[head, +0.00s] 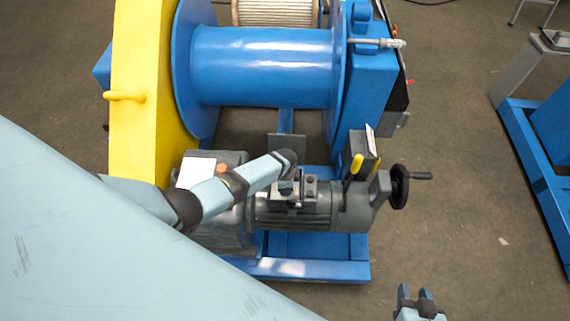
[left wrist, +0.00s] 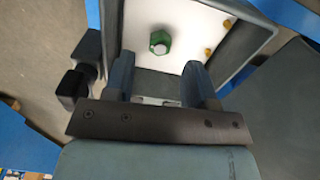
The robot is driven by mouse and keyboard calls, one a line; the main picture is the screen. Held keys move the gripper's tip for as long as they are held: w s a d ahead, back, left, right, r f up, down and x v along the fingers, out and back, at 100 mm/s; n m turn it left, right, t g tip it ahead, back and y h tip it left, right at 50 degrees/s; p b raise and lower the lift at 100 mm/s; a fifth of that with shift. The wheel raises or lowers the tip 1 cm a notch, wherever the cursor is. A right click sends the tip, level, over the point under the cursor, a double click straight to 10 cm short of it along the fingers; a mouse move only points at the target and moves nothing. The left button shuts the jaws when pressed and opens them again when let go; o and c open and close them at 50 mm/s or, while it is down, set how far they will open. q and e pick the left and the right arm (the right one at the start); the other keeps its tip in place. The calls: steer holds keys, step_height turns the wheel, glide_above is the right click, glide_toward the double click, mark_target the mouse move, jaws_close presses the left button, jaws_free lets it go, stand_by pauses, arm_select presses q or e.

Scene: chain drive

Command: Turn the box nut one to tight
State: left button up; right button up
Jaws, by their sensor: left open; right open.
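In the left wrist view a green nut with a pale metal top (left wrist: 160,43) sits on a white panel (left wrist: 185,15) inside a dark-rimmed box. My left gripper (left wrist: 159,66) is open, with its two fingers below and to either side of the green nut, apart from it and holding nothing. I cannot make out the left gripper clearly in the head view, where its arm reaches over the motor (head: 300,212). My right gripper (head: 415,295) is open and empty at the bottom right of the head view, away from the machine. I cannot tell how tight the nut is.
Two brass-coloured fittings (left wrist: 227,24) sit on the right of the panel. A black handwheel (head: 399,187) sticks out right of the motor. A blue drum (head: 262,66) and yellow guard (head: 140,70) stand behind. The floor (head: 465,190) to the right is clear.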

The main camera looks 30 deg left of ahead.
arm_select(q)
step_height(320, 180, up, 10)
steer(key=p, duration=0.1)
steer(key=shift+r+p, duration=0.15)
steer(key=shift+p, duration=0.15)
stand_by(0.3)
